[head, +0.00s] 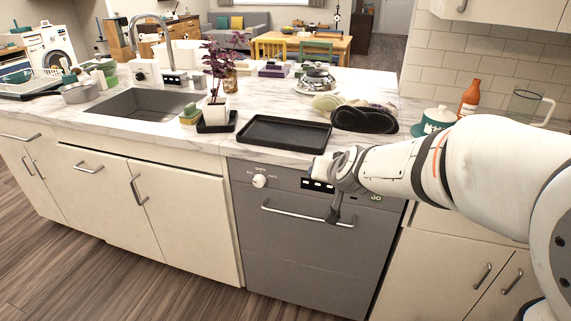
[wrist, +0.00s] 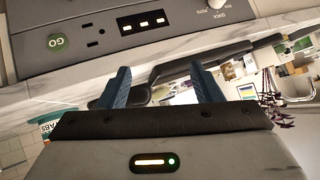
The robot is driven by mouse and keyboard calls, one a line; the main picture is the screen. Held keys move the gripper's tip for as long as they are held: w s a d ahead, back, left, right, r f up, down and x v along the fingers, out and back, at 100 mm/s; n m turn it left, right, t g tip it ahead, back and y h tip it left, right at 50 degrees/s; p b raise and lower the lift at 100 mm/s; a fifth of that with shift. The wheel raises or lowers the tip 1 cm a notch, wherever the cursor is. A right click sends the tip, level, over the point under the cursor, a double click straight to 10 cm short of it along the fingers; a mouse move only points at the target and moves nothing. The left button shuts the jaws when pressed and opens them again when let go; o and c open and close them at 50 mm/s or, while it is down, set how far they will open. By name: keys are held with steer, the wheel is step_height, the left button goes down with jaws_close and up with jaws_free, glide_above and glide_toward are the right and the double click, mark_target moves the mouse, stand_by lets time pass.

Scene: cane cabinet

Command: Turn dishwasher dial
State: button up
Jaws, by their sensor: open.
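The dishwasher (head: 310,255) has a grey front under the counter. Its white round dial (head: 260,181) sits at the left of the control panel, and a sliver of the dial (wrist: 216,3) shows at the top edge of the wrist view. My gripper (head: 333,216) is in front of the panel's right part, well to the right of the dial and apart from it. In the wrist view my gripper (wrist: 160,70) has its two blue fingers spread with nothing held between them. The dial's pointer direction is too small to read.
A bar handle (head: 300,214) crosses the dishwasher door below the dial, close to my gripper. A black tray (head: 284,133) lies on the counter above. The space before the dial is clear.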

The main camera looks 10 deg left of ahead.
steer(key=w+a+f+m+t+b, duration=0.1)
steer(key=w+a+f+t+b, duration=0.2)
steer(key=a, duration=0.4)
steer(key=w+a+f+m+t+b, duration=0.1)
steer(key=w+a+f, duration=0.35)
steer(key=a, duration=0.25)
steer(key=m+t+h+b, duration=0.3)
steer(key=t+h+b, duration=0.1)
steer(key=h, duration=0.1)
glide_toward(258, 183)
steer(key=w, duration=0.9)
steer(key=shift+w+d+f, duration=0.1)
steer(key=shift+w+d, duration=0.2)
steer(key=shift+d, duration=0.05)
steer(key=c, duration=0.9)
steer(key=shift+a, duration=0.2)
steer(key=shift+c, duration=0.5)
steer(key=shift+d+m, duration=0.1)
steer(key=shift+m, duration=0.2)
